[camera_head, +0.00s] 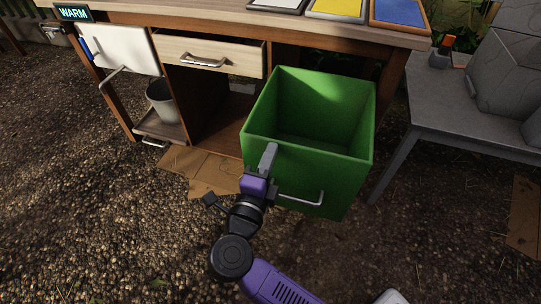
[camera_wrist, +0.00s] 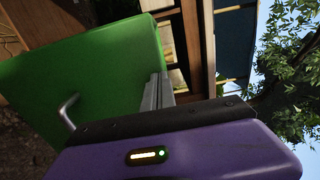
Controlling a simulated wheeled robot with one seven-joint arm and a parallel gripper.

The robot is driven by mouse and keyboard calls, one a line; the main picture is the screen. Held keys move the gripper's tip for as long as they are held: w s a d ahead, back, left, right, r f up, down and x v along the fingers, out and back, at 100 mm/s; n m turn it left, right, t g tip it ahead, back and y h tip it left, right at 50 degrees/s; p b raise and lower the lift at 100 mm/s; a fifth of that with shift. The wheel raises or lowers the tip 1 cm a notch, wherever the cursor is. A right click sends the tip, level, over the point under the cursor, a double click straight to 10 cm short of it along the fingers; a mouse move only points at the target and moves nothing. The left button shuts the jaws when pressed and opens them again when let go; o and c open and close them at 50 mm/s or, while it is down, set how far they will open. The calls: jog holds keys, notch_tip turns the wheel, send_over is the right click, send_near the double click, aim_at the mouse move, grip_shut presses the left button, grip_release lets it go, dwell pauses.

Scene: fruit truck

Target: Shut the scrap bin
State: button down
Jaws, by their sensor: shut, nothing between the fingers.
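The scrap bin is a green, open-topped box (camera_head: 350,150) pulled out from under the wooden counter, with a silver bar handle (camera_head: 300,197) on its front face. It looks empty inside. My gripper (camera_head: 268,158) is shut and empty, at the left part of the bin's front face near the top rim. I cannot tell whether it touches the face. In the wrist view the green front panel (camera_wrist: 110,65) fills the left, with the handle (camera_wrist: 68,110) at lower left and my shut gripper fingers (camera_wrist: 157,92) beside the panel.
The counter (camera_head: 230,28) holds coloured trays at the back. A pale drawer (camera_head: 210,55) sits slightly open left of the bin. A white door (camera_head: 122,50) and a grey bucket (camera_head: 162,100) are farther left. A grey table (camera_head: 460,100) stands at right. Cardboard (camera_head: 200,172) lies on the gravel.

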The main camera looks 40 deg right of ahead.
jog(key=shift+d, duration=0.15)
jog(key=p, duration=0.5)
send_near(304, 72)
jog(key=x, duration=0.3)
jog(key=shift+w+d, duration=0.4)
jog(key=shift+w, duration=0.1)
jog(key=shift+d, duration=0.15)
jog(key=shift+s, duration=0.1)
